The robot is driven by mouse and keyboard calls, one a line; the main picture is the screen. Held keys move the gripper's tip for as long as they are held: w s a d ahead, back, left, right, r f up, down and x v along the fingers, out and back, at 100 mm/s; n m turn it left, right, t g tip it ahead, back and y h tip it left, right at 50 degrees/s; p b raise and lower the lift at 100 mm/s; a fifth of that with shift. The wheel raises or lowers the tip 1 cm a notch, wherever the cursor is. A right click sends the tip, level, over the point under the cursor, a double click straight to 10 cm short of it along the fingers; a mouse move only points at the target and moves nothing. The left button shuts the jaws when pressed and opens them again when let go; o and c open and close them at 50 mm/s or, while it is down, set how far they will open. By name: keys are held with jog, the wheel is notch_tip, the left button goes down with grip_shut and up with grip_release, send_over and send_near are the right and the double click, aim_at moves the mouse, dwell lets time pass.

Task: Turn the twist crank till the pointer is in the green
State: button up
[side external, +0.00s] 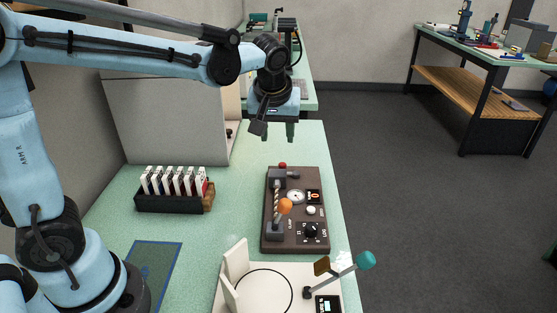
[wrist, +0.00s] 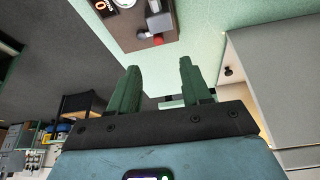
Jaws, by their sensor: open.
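The dark brown panel (side external: 303,243) lies on the green bench and bears the twist crank, whose orange knob (side external: 285,206) stands near a twisted cord (side external: 277,192) strung between two grey blocks. A white round dial (side external: 295,196) sits beside the cord; its pointer and any green band are too small to read. My gripper (side external: 290,133) is open and empty above the bench, beyond the panel's far end and apart from it. In the wrist view, my gripper's green fingers (wrist: 158,68) are spread, with the panel (wrist: 128,38) at the top edge. The crank knob is not visible there.
The panel also holds a small display (side external: 314,196), a white button (side external: 311,210) and a black knob (side external: 311,231). A black rack of white cards (side external: 173,203) stands left. A white plate with a teal-knobbed lever (side external: 366,259) is in front. Bench between rack and panel is clear.

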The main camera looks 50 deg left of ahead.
aim_at(282, 164)
jog(key=shift+n, duration=0.5)
jog(key=x, duration=0.8)
jog(key=w+x, duration=0.1)
jog(key=x, duration=0.4)
jog(key=shift+a+r, duration=0.1)
jog(key=shift+c, duration=0.5)
grip_shut()
